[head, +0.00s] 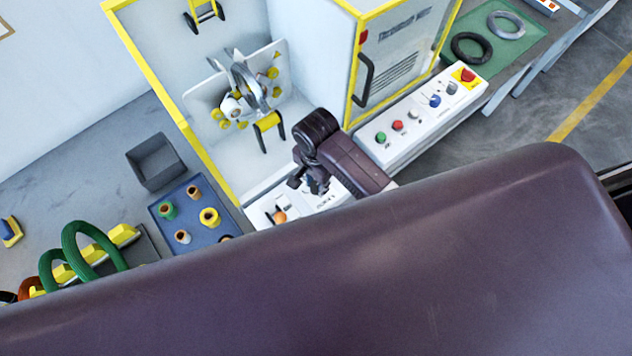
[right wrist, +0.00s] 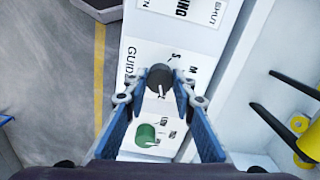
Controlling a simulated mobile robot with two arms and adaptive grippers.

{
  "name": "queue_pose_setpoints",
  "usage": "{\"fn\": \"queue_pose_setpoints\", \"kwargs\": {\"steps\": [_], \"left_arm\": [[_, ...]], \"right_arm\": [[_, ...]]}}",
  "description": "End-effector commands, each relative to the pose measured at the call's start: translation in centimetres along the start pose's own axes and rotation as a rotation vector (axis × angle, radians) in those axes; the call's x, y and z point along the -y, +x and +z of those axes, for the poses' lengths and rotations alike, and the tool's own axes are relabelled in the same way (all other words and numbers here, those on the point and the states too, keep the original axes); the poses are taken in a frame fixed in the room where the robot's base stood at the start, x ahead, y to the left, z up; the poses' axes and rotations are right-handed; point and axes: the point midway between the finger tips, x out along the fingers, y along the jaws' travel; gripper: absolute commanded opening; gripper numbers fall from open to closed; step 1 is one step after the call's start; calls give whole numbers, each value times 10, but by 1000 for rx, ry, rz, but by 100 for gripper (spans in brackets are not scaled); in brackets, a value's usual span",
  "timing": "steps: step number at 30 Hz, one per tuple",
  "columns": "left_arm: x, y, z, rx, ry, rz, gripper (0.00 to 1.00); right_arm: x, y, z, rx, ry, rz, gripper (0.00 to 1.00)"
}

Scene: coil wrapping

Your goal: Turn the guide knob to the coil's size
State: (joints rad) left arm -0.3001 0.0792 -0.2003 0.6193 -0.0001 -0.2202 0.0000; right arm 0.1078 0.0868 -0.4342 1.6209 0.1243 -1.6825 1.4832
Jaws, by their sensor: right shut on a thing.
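The guide knob (right wrist: 160,76) is a dark round knob with a white pointer line on a white panel (right wrist: 146,55). The pointer faces down in the right wrist view. Letters "GUID", "M" and "S" are printed around it; the rest of the label is covered. My right gripper (right wrist: 160,80) is shut on the knob, a blue-sided finger on each side. In the head view my right gripper (head: 312,184) is over the panel below the machine, and it hides the knob there. My left gripper is not in view.
A green knob (right wrist: 147,135) sits close to the guide knob. The wrapping machine (head: 240,88) stands behind. A control box (head: 420,122) with buttons is to the right. Dark and grey rings (head: 472,48) lie on a green mat. My dark arm covers the foreground.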

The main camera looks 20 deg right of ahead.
Motion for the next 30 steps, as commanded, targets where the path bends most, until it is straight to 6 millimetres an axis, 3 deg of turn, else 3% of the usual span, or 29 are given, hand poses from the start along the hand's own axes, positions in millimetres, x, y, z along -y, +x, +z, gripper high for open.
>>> {"fn": "queue_pose_setpoints", "kwargs": {"steps": [30], "left_arm": [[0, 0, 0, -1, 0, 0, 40]], "right_arm": [[0, -1, 0, -1, -944, 0, 0]]}}
